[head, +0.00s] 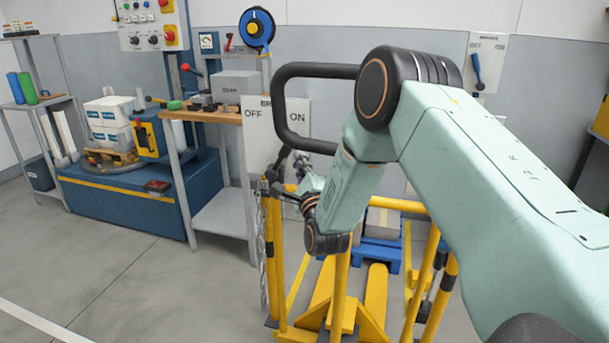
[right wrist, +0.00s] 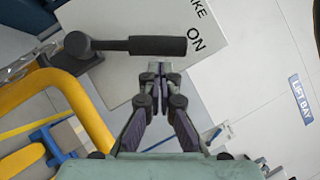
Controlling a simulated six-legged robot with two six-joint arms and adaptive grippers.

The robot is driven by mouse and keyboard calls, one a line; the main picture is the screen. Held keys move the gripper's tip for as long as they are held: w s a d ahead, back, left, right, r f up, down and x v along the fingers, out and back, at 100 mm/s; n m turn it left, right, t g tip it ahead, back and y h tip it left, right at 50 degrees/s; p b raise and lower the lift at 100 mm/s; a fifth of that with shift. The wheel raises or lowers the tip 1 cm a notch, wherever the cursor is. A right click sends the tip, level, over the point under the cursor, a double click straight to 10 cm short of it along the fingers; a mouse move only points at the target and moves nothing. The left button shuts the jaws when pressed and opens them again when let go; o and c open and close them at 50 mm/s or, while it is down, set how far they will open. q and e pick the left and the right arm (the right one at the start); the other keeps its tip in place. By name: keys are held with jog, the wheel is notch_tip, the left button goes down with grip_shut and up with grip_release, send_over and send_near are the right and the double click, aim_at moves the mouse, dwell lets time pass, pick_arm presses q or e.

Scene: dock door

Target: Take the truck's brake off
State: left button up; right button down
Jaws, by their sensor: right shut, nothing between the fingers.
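The yellow truck (head: 342,312) stands in the lower middle of the head view, with a black loop handle (head: 282,100) above. Its white brake board (head: 262,150) reads OFF at left and ON at right. In the right wrist view the black brake lever (right wrist: 158,46) extends from its round pivot, and its grip end appears beside ON. My right gripper (head: 277,186) is in front of the board. In the right wrist view its closed fingertips (right wrist: 157,68) are just below the lever's grip, with nothing between them; contact is unclear. My left gripper is out of view.
A workbench (head: 215,116) stands left of the truck, beside a blue machine base (head: 120,205). A wall panel with a blue lever (head: 478,70) hangs behind my right arm. A blue pallet (head: 382,252) sits behind the truck's forks. The floor at lower left is clear.

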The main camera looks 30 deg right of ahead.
jog(key=shift+w+d+r, duration=0.2)
jog(key=shift+w+d, duration=0.05)
jog(key=shift+w, duration=0.4)
jog(key=shift+r, duration=0.1)
jog(key=shift+w+a+r+n+p, duration=0.15)
jog(key=shift+a+r+n+p, duration=0.1)
jog(key=shift+n+p, duration=0.15)
jog(key=shift+r+y, duration=0.1)
jog(key=shift+y, duration=0.3)
jog(key=shift+w+a+r+n+g+y+b, duration=0.1)
jog(key=shift+w+a+r+n+g+b, duration=0.25)
jog(key=shift+w+a, duration=0.85)
jog(key=shift+w+a+r+n+g+y+b, duration=0.15)
jog(key=shift+w+a+r+n, duration=0.4)
jog(key=shift+w+a, duration=0.65)
jog(key=shift+w+a+r+n+g+y+b, duration=0.1)
jog(key=shift+w+a+r+n+b, duration=0.2)
jog(key=shift+w+a+r, duration=0.85)
jog(key=shift+w+d+f, duration=0.25)
jog(key=shift+w+f, duration=0.15)
jog(key=shift+f, duration=0.2)
